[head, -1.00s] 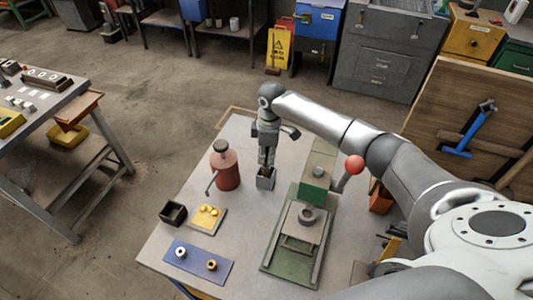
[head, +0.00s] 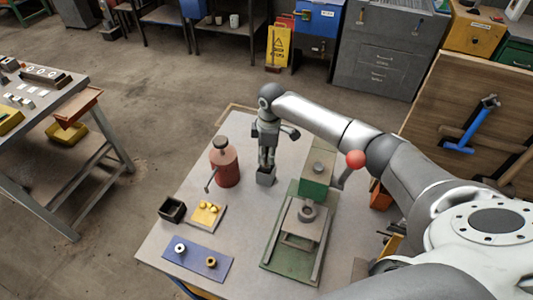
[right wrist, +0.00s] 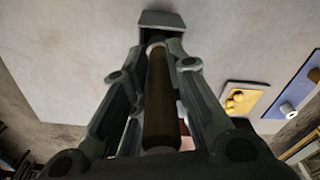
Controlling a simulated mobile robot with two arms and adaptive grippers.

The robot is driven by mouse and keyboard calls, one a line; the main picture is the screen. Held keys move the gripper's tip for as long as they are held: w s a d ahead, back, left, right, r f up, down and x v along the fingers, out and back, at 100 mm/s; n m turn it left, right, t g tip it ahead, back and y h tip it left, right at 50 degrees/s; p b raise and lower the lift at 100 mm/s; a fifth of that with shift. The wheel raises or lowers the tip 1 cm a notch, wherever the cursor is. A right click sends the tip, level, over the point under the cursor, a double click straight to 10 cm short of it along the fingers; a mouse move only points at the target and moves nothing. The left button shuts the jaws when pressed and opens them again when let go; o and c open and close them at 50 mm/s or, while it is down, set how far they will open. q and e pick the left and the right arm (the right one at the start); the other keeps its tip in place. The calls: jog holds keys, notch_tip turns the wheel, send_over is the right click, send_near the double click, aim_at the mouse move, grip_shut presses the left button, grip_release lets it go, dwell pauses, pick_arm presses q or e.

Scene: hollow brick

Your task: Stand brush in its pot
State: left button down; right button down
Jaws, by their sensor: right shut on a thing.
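My right gripper (head: 266,160) points down over the table and is shut on the brush. The brush (right wrist: 161,105) shows in the right wrist view as a brown, rod-like handle between the fingers, running away from the camera. The small grey square pot (head: 266,176) stands upright on the table directly below the fingertips. In the right wrist view the pot (right wrist: 162,19) lies just beyond the fingertips, in line with the brush. The fingers hide the brush's lower end, so I cannot tell how deep it sits in the pot. My left gripper is not in view.
A red can (head: 225,166) with a spout stands left of the pot. A green fixture (head: 297,240) stands to the right. A black open box (head: 172,210), a tray with yellow pieces (head: 207,222) and a blue mat (head: 183,263) lie nearer. Table around the pot's front is clear.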

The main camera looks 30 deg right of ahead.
jog(key=shift+f+b, duration=0.65)
jog(key=shift+f, duration=0.65)
jog(key=c, duration=1.3)
grip_release()
jog(key=r, duration=1.2)
jog(key=shift+s+d, duration=0.15)
jog(key=shift+d, duration=0.15)
